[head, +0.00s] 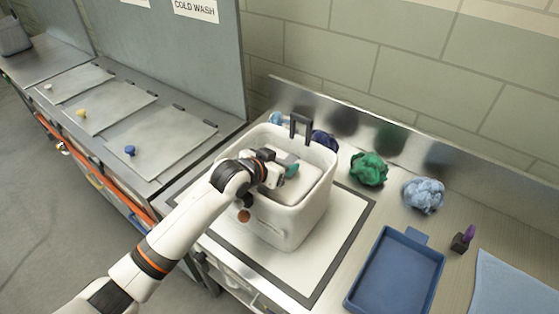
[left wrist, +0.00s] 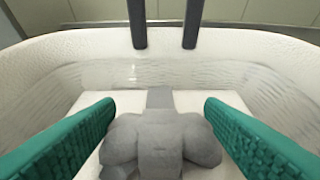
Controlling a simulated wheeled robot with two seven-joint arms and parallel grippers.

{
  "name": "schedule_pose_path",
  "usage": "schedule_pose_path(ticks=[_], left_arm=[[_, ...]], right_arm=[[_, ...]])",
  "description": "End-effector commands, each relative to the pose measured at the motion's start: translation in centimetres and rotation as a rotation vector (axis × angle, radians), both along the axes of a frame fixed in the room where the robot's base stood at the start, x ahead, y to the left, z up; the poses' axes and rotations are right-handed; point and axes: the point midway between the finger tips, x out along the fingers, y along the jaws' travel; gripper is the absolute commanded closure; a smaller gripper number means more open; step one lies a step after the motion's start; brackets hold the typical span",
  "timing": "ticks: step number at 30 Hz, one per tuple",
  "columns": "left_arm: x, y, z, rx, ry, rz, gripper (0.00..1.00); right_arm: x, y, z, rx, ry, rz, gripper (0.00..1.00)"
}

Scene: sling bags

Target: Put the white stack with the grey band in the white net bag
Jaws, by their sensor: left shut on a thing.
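The white net bag (head: 287,222) stands upright and open on a white mat with a dark border; its dark handle (head: 300,127) rises at the back rim. My left gripper (head: 289,170) reaches over the bag's left rim, its teal fingers within the opening. It is shut on the white stack (head: 299,187), which shows below the fingers inside the rim. In the left wrist view the stack's grey band (left wrist: 160,145) has a bulky knot between the two fingers, and the bag's wall (left wrist: 70,65) curves around. Whether the stack touches the bag's floor is hidden. My right gripper is not in view.
A green cloth bundle (head: 368,168) and a light blue bundle (head: 423,195) lie right of the bag; a dark blue bundle (head: 323,139) is behind it. A blue tray (head: 395,274), a purple-topped item (head: 463,239) and a blue cloth (head: 515,287) are farther right.

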Motion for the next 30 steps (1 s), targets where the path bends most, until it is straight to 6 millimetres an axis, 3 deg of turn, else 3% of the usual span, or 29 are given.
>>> schedule_pose_path(ticks=[9, 10, 13, 23, 27, 30], left_arm=[[-0.1, 0.0, -1.0, 0.002, 0.005, 0.0, 1.0], [-0.2, 0.0, -1.3, 0.006, 0.012, 0.0, 0.33], [-0.3, 0.0, -1.5, 0.007, 0.015, 0.0, 0.17], [-0.3, 0.0, -1.5, 0.01, 0.018, -0.001, 0.15], [-0.3, 0.1, -0.1, 0.009, 0.016, -0.001, 0.15], [-1.4, 1.0, 0.5, 0.007, 0.012, -0.001, 0.15]], right_arm=[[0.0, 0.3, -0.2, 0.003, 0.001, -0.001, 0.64], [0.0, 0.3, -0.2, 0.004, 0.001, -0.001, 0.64], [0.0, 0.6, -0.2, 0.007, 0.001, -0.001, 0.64], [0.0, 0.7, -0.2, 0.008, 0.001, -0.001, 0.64], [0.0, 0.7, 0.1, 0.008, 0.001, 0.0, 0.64], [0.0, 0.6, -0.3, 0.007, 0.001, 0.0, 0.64]])
